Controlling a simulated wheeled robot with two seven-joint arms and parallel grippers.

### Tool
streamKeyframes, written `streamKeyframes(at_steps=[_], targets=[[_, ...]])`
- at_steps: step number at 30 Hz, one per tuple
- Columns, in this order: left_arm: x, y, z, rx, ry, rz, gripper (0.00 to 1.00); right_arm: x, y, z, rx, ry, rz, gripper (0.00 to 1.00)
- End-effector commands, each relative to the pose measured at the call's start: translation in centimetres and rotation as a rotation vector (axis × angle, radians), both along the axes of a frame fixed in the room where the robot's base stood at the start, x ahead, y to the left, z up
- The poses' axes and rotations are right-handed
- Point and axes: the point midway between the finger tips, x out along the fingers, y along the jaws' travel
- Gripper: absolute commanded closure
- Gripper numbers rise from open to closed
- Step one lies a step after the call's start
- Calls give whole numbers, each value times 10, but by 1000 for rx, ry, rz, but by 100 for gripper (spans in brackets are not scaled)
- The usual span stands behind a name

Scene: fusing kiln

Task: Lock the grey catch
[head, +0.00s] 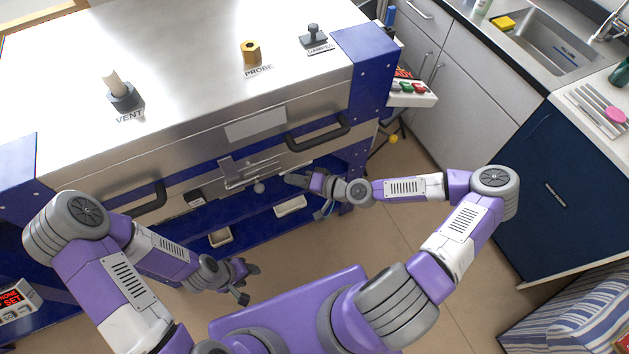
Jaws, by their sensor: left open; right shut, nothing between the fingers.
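The grey catch (240,170) is on the kiln's front, below a blank plate, between the two dark handles. A grey ball knob (259,188) hangs at its lower edge. Whether the catch is locked cannot be told at this size. My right gripper (290,179) is shut and empty, just right of the ball knob, with a small gap seen between them. My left gripper (249,284) is open and empty, low in front of the kiln, well below the catch.
The kiln's steel lid (190,55) carries a vent plug (122,96), a brass probe fitting (251,52) and a damper knob (314,36). Dark handles (318,133) stick out of the front. A blue shelf below holds small trays (290,206). Open floor (400,250) lies to the right.

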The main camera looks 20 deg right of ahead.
Motion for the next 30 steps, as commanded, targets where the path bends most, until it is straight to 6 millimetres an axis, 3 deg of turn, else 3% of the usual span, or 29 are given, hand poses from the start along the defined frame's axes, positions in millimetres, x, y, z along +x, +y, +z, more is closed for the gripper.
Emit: streamKeyframes(at_steps=[4, 12, 30], targets=[[0, 0, 4, 0, 0, 1, 50, -17, -19, 9, -1, 1, -6, 100], [0, 0, 7, 0, 0, 1, 50, -37, -38, 18, -1, -1, -3, 100], [0, 0, 7, 0, 0, 1, 50, -42, -43, 20, -1, -1, -1, 100]])
